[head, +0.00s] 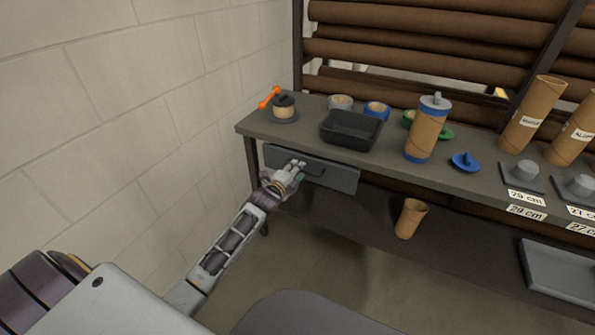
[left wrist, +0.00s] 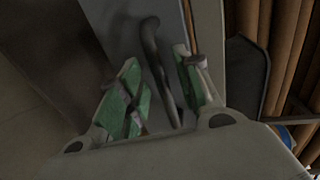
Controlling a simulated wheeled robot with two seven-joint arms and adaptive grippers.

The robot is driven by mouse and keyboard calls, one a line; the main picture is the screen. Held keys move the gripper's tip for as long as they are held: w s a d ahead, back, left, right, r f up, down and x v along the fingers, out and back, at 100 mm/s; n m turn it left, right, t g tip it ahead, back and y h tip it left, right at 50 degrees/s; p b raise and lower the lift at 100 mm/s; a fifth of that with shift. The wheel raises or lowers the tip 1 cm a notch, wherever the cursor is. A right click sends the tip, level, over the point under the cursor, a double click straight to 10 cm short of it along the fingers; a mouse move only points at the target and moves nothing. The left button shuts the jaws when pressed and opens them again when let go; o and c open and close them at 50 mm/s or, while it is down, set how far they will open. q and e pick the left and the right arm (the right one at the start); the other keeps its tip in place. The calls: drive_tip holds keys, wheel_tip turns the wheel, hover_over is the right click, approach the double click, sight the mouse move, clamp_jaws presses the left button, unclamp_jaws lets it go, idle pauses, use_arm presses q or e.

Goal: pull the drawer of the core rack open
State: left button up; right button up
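The drawer (head: 340,178) is a dark grey front under the left end of the rack's table top. I cannot tell whether it stands out from the rack. Its dark bar handle (head: 318,172) shows just right of my left gripper (head: 295,168), which is at the drawer front. In the left wrist view, the handle (left wrist: 151,42) runs between the two green-padded fingers of the left gripper (left wrist: 158,62). The fingers are apart, with gaps visible beside the bar. My right gripper is not in view.
On the table top (head: 385,166) stand a black tray (head: 350,143), tape rolls, a cardboard core with blue ends (head: 427,130) and labelled tubes. A cardboard tube (head: 410,219) stands below. A block wall (head: 130,110) is at left. The floor before the drawer is clear.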

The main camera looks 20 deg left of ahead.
use_arm(q)
drive_tip(key=shift+w+f, duration=0.15)
drive_tip(key=shift+w, duration=0.5)
clamp_jaws()
